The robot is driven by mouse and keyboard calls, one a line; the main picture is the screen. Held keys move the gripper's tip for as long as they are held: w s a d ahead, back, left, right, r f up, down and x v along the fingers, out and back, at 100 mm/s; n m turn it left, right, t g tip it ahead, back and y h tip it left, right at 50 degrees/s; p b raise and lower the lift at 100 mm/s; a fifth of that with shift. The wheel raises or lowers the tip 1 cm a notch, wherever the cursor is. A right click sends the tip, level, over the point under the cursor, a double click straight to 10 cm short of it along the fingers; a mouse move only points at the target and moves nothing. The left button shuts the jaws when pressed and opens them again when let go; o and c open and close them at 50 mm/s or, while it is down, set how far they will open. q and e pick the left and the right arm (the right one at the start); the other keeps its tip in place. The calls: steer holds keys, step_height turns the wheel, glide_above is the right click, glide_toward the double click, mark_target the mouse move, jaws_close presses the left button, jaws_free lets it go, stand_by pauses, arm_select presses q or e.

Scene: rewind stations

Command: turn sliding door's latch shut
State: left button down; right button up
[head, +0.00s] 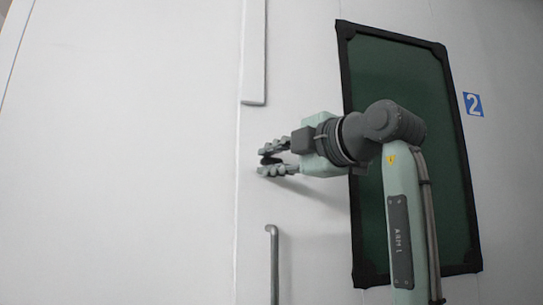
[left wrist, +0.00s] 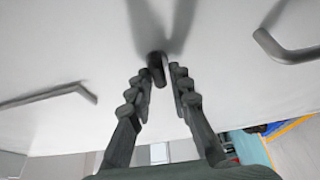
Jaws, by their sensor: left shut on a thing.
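The latch (head: 267,160) is a small dark knob on the white sliding door (head: 305,235), close to the door's vertical edge. My left gripper (head: 265,160) reaches it from the right in the head view, its fingers on either side of it, one above and one below. In the left wrist view the latch (left wrist: 156,66) is a short dark piece between the fingertips of the left gripper (left wrist: 160,80), which are shut on it. The fingers partly hide the latch in the head view, and its exact angle is hard to tell. My right gripper is not in view.
A grey bar handle (head: 273,262) stands out from the door below the latch. A pale vertical strip (head: 254,55) runs above it. A dark green window (head: 400,75) with a black frame is behind my arm. A blue sign (head: 473,104) reads 2.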

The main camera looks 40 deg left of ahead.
arm_select(q)
steer(key=shift+n, duration=0.3)
stand_by(0.4)
steer(key=c, duration=1.6)
jaws_free()
steer(key=shift+o, duration=0.2)
steer(key=v, duration=1.2)
steer(key=shift+r, duration=0.15)
